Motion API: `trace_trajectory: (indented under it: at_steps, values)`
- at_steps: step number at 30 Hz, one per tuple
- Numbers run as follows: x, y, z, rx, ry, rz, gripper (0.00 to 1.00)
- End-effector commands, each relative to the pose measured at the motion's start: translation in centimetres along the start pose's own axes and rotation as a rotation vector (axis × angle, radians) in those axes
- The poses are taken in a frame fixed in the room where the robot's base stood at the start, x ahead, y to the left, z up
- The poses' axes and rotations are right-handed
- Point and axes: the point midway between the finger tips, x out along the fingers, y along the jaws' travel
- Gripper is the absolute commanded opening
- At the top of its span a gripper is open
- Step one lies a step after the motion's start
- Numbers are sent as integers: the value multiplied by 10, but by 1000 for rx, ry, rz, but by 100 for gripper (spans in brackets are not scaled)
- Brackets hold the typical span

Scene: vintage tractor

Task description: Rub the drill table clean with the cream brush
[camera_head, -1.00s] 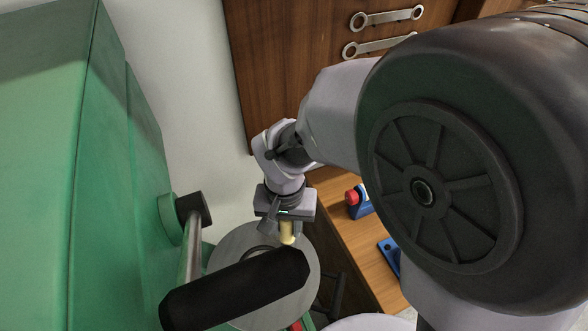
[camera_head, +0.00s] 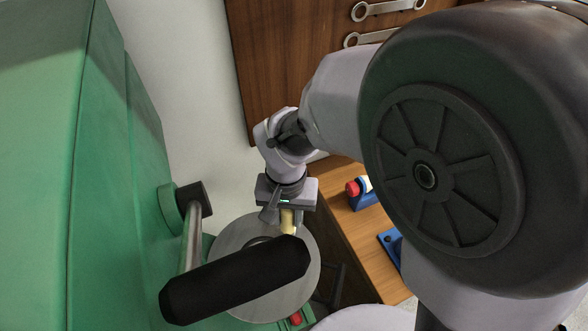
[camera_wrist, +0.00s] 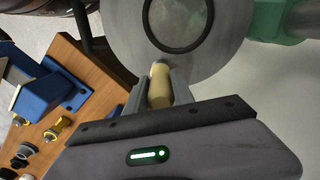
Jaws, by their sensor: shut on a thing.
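The drill table (camera_head: 228,238) is a round grey metal disc, partly hidden behind a black handle in the head view. It also fills the top of the wrist view (camera_wrist: 222,35), where a dark ring surrounds its centre. My gripper (camera_head: 288,226) is over the far part of the disc, shut on the cream brush (camera_head: 288,220). In the wrist view the brush (camera_wrist: 160,90) sits between both fingers, its end pointing at the disc near the ring. Whether the brush touches the surface, I cannot tell. No dirt on the disc is clear to see.
The black handle (camera_head: 235,282) crosses in front of the disc, beside the green machine body (camera_head: 60,170). A wooden bench (camera_head: 350,235) on the right holds a blue thing with a red end (camera_head: 355,190) and other parts. Wrenches (camera_head: 385,8) hang on wooden panelling behind.

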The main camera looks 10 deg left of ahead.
Motion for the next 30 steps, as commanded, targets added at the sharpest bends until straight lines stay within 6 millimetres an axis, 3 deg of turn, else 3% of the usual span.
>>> trace_trajectory:
  at_steps: [10, 20, 30]
  values:
    - [-1, -1, 3, 1, 1, -1, 0]
    - [0, 2, -14, 1, 1, -1, 0]
    - [1, 2, -13, 0, 1, -1, 0]
